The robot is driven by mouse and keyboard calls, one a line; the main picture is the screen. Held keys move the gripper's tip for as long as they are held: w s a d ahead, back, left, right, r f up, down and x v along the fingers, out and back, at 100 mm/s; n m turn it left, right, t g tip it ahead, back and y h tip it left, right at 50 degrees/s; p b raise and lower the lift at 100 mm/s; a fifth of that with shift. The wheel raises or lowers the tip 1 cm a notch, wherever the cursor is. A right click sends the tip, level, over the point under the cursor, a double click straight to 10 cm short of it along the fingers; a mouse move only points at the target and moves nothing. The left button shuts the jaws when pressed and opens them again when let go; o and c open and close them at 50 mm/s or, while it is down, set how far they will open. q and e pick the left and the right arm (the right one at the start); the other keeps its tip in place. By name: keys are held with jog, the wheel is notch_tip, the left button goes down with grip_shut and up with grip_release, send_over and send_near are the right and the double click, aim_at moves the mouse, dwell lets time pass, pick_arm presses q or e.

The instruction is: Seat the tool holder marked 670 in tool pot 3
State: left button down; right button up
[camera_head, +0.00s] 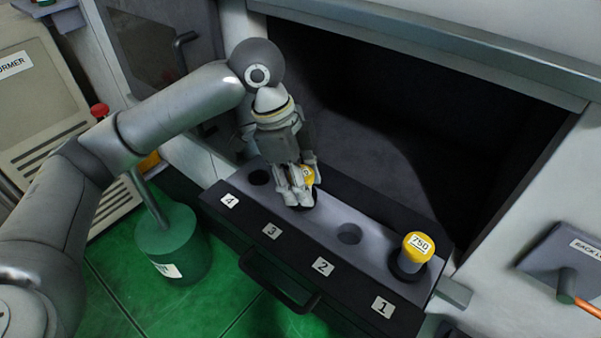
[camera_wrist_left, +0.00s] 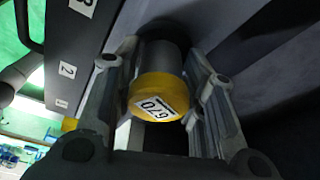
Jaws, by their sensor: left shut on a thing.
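The yellow-capped tool holder marked 670 (camera_wrist_left: 158,92) is between the fingers of my left gripper (camera_wrist_left: 160,100), which is shut on it. In the head view my left gripper (camera_head: 298,190) points down over the pot row at the place labelled 3, and a bit of the yellow cap (camera_head: 307,176) shows beside the fingers. The holder's lower end and pot 3 are mostly hidden by the gripper, so I cannot tell how deep it sits. The grey pot rack (camera_head: 380,225) has labels 4, 3, 2 and 1 along its dark front. My right gripper is not in view.
A tool holder marked 750 (camera_head: 417,246) stands in pot 1. Pot 2 (camera_head: 349,233) and pot 4 (camera_head: 259,177) are empty. A dark handle (camera_head: 282,287) juts from the rack's front. A green canister (camera_head: 180,248) stands at the left.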

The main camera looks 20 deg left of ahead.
pick_arm(q)
jog(key=shift+f, duration=0.1)
dwell(0.5)
jog(key=shift+f, duration=0.2)
jog(key=c, duration=0.8)
grip_release()
jog(key=shift+s, duration=0.1)
jog(key=shift+f, duration=0.1)
jog(key=p+v, duration=0.3)
jog(key=v, duration=0.3)
jog(key=d+p+v, duration=0.1)
jog(key=p+v, duration=0.2)
jog(key=v, duration=0.3)
jog(key=d+p+v, duration=0.1)
jog(key=p+v, duration=0.2)
jog(key=v, duration=0.3)
jog(key=shift+a+r, duration=0.1)
jog(key=shift+r, duration=0.55)
